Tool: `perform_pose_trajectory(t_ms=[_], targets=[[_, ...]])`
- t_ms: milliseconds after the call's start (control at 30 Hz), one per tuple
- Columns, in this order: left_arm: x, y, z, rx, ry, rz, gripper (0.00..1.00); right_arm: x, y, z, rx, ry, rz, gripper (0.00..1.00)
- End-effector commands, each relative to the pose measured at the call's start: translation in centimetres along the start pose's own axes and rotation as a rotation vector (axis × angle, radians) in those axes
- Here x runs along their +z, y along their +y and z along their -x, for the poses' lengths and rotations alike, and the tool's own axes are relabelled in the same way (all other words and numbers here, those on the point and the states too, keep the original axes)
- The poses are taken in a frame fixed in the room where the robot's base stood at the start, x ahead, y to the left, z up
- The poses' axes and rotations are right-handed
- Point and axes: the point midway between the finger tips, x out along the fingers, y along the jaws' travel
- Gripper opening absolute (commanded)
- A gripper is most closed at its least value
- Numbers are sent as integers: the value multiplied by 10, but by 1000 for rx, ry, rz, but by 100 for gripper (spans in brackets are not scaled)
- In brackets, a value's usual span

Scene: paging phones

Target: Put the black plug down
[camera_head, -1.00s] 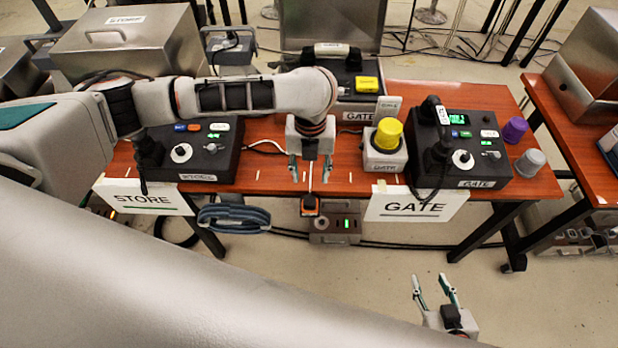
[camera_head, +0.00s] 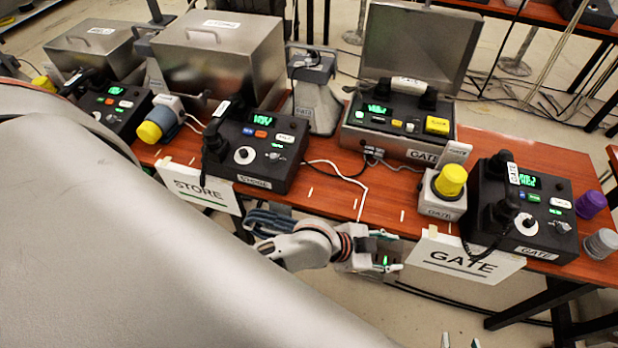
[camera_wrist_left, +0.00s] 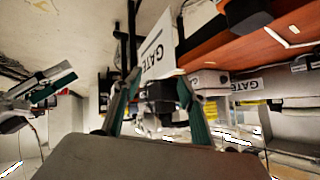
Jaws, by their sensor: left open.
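My left gripper (camera_head: 388,252) is at the table's front edge, left of the GATE sign, with its fingers pointing right. In the left wrist view its fingers (camera_wrist_left: 158,100) are apart. A dark blocky thing (camera_wrist_left: 160,92) shows between or beyond them; I cannot tell whether it is the black plug or whether it touches a finger. A small green light (camera_head: 386,260) shows by the fingers in the head view. My right gripper (camera_head: 460,341) shows only its two separated fingertips at the bottom edge. It also appears at the left of the wrist view (camera_wrist_left: 45,88).
The STORE sign (camera_head: 200,190) and GATE sign (camera_head: 466,257) hang at the table's front edge. The GATE phone (camera_head: 530,205), yellow-topped box (camera_head: 443,190) and STORE phone (camera_head: 255,145) stand on the table (camera_head: 385,200). Its front middle has bare room.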

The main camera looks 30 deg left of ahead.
Motion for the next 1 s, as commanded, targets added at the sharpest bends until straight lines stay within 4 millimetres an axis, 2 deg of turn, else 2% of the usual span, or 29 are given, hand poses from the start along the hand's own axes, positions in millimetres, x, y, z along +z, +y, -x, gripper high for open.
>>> perform_pose_trajectory(t_ms=[33,200,400,500,600,1000], targets=[[23,1,10,-54,-10,94,41,0,0,0,0,0,0,40],[90,-9,49,-235,-35,309,41,0,0,0,0,0,0,40],[153,-8,98,-383,-66,442,41,0,0,0,0,1,0,40],[168,-7,112,-420,-72,467,41,0,0,0,0,1,0,40],[174,-8,118,-435,-74,476,41,0,0,0,0,1,0,40],[174,-7,118,-435,-75,474,41,0,1,0,1,1,0,40]])
